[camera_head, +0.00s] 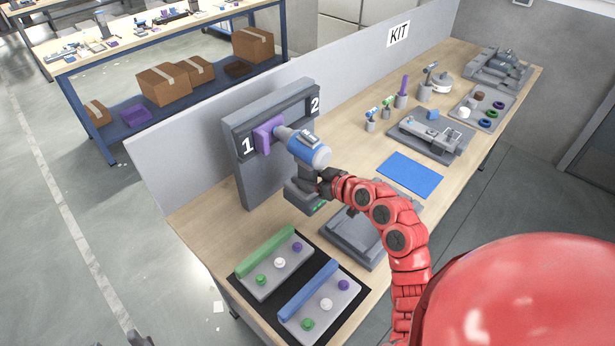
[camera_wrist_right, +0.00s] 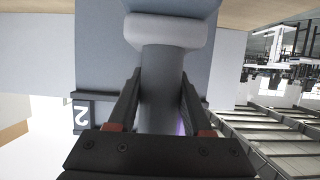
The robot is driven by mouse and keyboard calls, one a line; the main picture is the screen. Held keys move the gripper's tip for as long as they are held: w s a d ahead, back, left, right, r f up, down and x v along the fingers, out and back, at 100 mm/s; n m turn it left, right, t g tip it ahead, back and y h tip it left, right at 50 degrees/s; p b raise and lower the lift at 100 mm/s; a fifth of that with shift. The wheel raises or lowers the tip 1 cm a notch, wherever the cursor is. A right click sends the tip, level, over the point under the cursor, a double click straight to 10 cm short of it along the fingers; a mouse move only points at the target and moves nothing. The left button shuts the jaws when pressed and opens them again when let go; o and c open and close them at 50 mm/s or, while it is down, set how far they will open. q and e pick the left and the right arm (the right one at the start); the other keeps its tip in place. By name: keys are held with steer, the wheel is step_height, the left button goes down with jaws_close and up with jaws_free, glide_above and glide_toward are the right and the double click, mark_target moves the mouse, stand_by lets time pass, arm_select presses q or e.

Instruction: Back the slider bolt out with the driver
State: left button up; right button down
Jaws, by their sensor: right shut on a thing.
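A blue and grey driver (camera_head: 308,147) is held level at the upright grey panel (camera_head: 247,182). My right gripper (camera_head: 326,180) is shut on the driver's handle, which also shows between the fingers in the right wrist view (camera_wrist_right: 165,90). The driver's nose reaches the purple slider (camera_head: 263,136), beside the panel's number 1. The slider bolt is hidden behind the nose, and I cannot tell whether the bit sits in it. A sliver of purple shows beside the handle in the right wrist view.
A grey fixture (camera_head: 350,243) lies under my right arm. Two plates with coloured knobs lie on a black mat (camera_head: 343,303) at the near end. A blue mat (camera_head: 410,174), cups with tools and further fixtures stand farther along the bench. A grey partition (camera_head: 180,150) runs behind.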

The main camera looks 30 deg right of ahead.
steer(key=shift+a+r+b, duration=0.15)
steer(key=shift+r+b, duration=0.3)
steer(key=shift+b, duration=0.05)
stand_by(0.7)
steer(key=shift+s, duration=0.1)
steer(key=shift+s+f, duration=0.15)
steer(key=shift+f, duration=0.1)
steer(key=shift+s+d+r+b, duration=0.15)
steer(key=shift+s+d, duration=0.1)
steer(key=shift+s, duration=0.3)
steer(key=shift+s+d+f+b, duration=0.1)
steer(key=shift+s+d+b, duration=0.1)
steer(key=shift+s, duration=0.3)
steer(key=shift+s+d+f, duration=0.1)
steer(key=shift+s+d, duration=0.1)
steer(key=shift+s, duration=0.25)
steer(key=shift+s+d+f, duration=0.1)
steer(key=shift+s+d, duration=0.05)
steer(key=shift+s, duration=0.25)
steer(key=shift+s+d, duration=0.1)
steer(key=shift+s, duration=0.15)
